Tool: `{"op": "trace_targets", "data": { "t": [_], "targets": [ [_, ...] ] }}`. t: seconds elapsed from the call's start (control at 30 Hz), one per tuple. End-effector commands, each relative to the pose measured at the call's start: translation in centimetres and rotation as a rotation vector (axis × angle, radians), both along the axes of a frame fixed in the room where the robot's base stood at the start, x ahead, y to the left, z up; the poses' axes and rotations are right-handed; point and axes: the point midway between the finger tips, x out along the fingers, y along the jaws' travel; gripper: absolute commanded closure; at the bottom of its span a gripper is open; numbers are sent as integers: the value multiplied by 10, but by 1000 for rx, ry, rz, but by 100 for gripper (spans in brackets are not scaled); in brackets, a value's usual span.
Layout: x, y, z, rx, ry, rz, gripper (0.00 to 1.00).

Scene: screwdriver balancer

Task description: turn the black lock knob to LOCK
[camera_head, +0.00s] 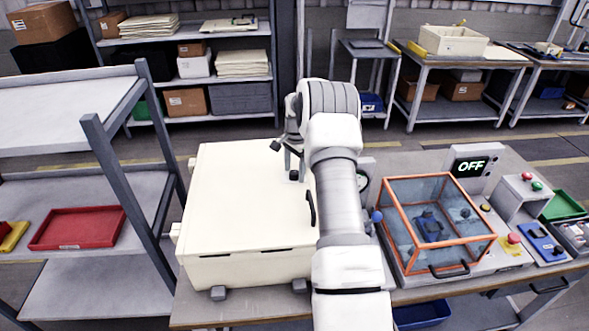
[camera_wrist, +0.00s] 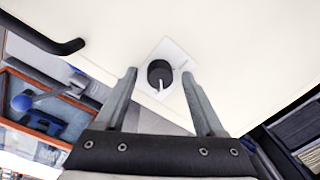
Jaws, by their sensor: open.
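The black lock knob (camera_wrist: 157,70) is a round black knob with a pale pointer mark towards the lower side of the wrist view. It sits on a white label plate (camera_wrist: 179,55) on the cream box (camera_wrist: 235,30); the lettering is too small to read. My gripper (camera_wrist: 160,74) is open, with one grey finger on each side of the knob in the picture and gaps between. How far the fingertips stand from the box face is hard to tell. In the head view my gripper (camera_head: 288,158) is over the top of the cream box (camera_head: 235,210), and the knob is not clearly visible there.
A black handle (camera_wrist: 45,38) juts from the box in the wrist view. To the right stand an orange-framed clear case (camera_head: 437,222) and a display reading OFF (camera_head: 471,167). A shelf with a red tray (camera_head: 78,228) is at left.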

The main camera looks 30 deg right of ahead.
Motion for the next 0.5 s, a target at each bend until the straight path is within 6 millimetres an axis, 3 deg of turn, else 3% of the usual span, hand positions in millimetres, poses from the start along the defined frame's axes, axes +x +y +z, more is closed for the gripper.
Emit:
{"op": "trace_targets", "data": {
  "t": [0.2,0.5],
  "targets": [
    [0,0,0,0,0,0,29],
    [0,0,0,0,0,0,83]
  ]
}}
